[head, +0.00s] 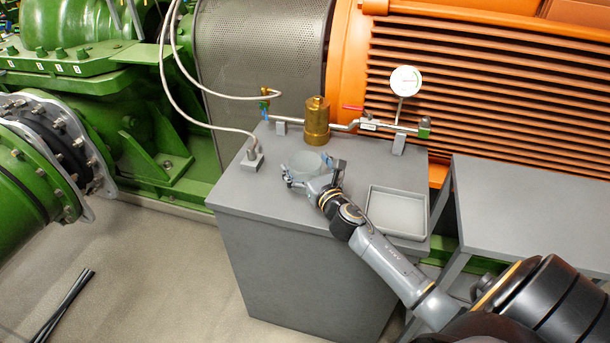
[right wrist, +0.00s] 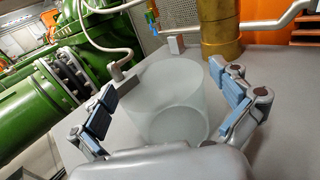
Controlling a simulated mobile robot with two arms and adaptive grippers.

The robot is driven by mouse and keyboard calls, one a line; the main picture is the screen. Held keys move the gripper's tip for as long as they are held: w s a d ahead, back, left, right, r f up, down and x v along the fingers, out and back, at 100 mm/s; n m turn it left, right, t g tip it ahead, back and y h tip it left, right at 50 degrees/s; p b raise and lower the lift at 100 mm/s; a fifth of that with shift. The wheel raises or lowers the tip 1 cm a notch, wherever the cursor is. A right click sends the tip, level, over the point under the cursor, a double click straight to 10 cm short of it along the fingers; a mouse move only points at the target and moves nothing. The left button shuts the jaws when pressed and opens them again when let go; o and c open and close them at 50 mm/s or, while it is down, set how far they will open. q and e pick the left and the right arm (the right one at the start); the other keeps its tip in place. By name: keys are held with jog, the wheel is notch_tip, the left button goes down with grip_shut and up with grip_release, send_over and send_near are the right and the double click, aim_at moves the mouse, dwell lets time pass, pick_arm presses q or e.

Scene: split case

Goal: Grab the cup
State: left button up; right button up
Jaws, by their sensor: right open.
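The cup (right wrist: 168,95) is a frosted, translucent cylinder standing upright on the grey cabinet top. In the head view the cup (head: 304,163) is partly hidden by my right gripper (head: 312,178). In the right wrist view my right gripper (right wrist: 170,103) is open, with one blue-padded finger on each side of the cup. A gap shows between the right finger and the cup; whether the left finger touches it I cannot tell. My left gripper is not in view.
A brass cylinder (head: 316,122) stands behind the cup, joined to a pipe with a dial gauge (head: 406,81). A shallow grey tray (head: 397,212) lies to the right. A cable fitting (head: 252,158) stands to the left. The cabinet's front left top (head: 243,195) is clear.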

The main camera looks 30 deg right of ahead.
jog(key=c, duration=1.1)
jog(key=shift+o, duration=0.2)
jog(key=shift+r, duration=0.15)
